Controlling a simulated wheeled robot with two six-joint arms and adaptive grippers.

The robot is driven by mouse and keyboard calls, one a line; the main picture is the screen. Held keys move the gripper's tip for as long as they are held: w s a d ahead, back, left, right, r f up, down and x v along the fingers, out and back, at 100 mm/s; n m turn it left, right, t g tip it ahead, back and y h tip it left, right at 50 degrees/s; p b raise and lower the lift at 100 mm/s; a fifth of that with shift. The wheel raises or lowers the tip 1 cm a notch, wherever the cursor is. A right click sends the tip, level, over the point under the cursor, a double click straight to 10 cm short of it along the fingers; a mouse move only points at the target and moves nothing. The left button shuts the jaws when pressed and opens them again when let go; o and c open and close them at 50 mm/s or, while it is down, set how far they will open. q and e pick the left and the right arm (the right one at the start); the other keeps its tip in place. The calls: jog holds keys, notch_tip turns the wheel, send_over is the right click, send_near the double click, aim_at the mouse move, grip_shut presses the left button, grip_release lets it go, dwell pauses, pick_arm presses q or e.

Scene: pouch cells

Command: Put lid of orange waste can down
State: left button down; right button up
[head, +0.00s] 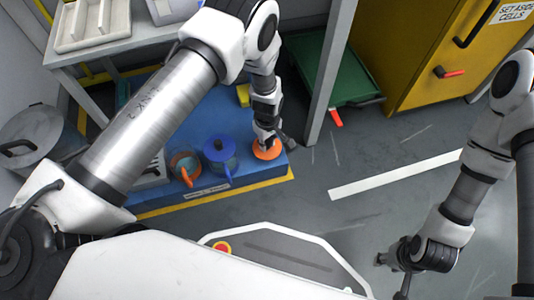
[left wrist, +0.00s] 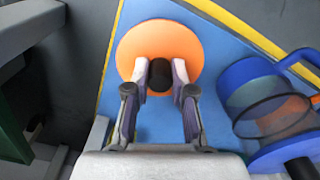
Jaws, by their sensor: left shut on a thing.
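The orange lid (head: 266,150) is a round disc at the right front corner of the blue mat. My left gripper (head: 267,138) is over it. In the left wrist view, my left gripper (left wrist: 160,78) is shut on the black knob of the orange lid (left wrist: 158,40). I cannot tell whether the lid touches the mat. The orange can (head: 185,168) stands uncovered on the mat, left of a blue can (head: 222,160) with its lid on. My right gripper (head: 391,274) is empty, fingers apart, low at the right over the floor.
The blue mat (head: 205,105) has a yellow border along its front. A grey table leg (head: 325,85) rises right of it. A green tray (head: 345,85) and a yellow cabinet (head: 425,45) stand at the back right. The grey floor (head: 310,190) in front is mostly clear.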

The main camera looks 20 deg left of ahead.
aim_at(267, 141)
pick_arm(q)
jog(key=shift+w+a+f+b, duration=0.15)
jog(key=shift+w+f+b, duration=0.05)
jog(key=shift+f+b, duration=1.15)
jog(key=shift+f, duration=0.45)
jog(key=c, duration=1)
grip_release()
notch_tip(267, 141, up, 12)
jog(key=p, duration=0.7)
jog(key=shift+f, duration=0.25)
jog(key=shift+r+p, duration=0.3)
jog(key=shift+r, duration=0.25)
jog(key=shift+f, duration=0.1)
